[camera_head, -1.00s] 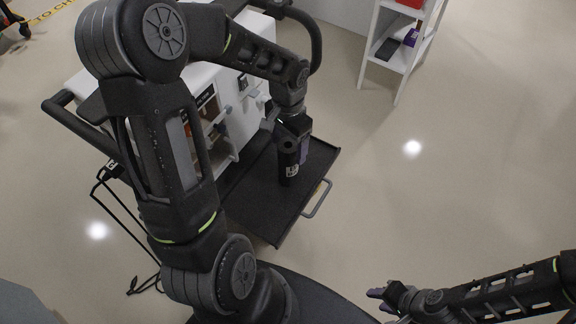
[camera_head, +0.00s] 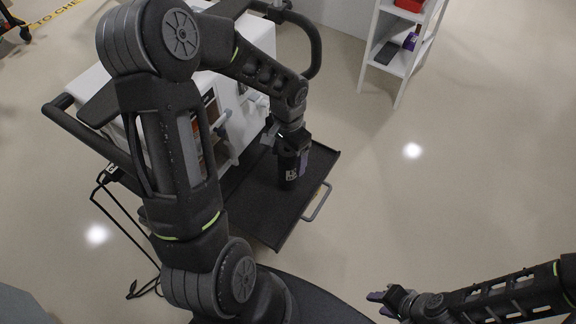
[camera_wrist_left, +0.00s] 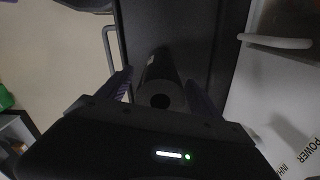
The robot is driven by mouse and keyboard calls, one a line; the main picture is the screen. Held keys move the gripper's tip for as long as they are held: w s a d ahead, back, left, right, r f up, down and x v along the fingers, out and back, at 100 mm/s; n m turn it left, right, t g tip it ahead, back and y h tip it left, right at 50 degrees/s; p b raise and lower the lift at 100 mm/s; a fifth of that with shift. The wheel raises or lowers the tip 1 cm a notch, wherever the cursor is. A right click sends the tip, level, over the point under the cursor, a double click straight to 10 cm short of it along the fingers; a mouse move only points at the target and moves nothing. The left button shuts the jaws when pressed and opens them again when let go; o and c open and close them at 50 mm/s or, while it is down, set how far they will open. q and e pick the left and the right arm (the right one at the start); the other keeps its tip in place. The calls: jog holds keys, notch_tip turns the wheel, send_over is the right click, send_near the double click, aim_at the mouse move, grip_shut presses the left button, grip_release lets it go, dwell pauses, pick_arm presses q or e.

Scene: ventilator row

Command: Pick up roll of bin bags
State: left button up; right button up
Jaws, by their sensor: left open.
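The roll of bin bags (camera_head: 289,168) is a black cylinder with a white label, standing upright on a dark pull-out tray (camera_head: 268,222). In the left wrist view the roll (camera_wrist_left: 160,80) shows its hollow end. My left gripper (camera_head: 293,158) is at the roll from above. Its fingers stand apart on either side of the roll in the left wrist view (camera_wrist_left: 160,90), with a gap visible on each side. My right gripper (camera_head: 380,300) is at the lower right, far from the roll, its fingers seeming spread and empty.
The white ventilator cart (camera_head: 243,110) with black rails stands behind the tray. The tray has a metal handle (camera_head: 318,203) on its right side. A white shelf (camera_head: 397,58) stands at the upper right. The floor between them is clear.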

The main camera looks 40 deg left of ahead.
pick_arm(q)
notch_tip(320, 180, down, 4)
dwell(0.7)
grip_shut()
dwell(0.7)
jog(key=shift+r, duration=0.1)
notch_tip(320, 180, up, 10)
jog(key=shift+f, duration=0.1)
dwell(0.3)
dwell(0.8)
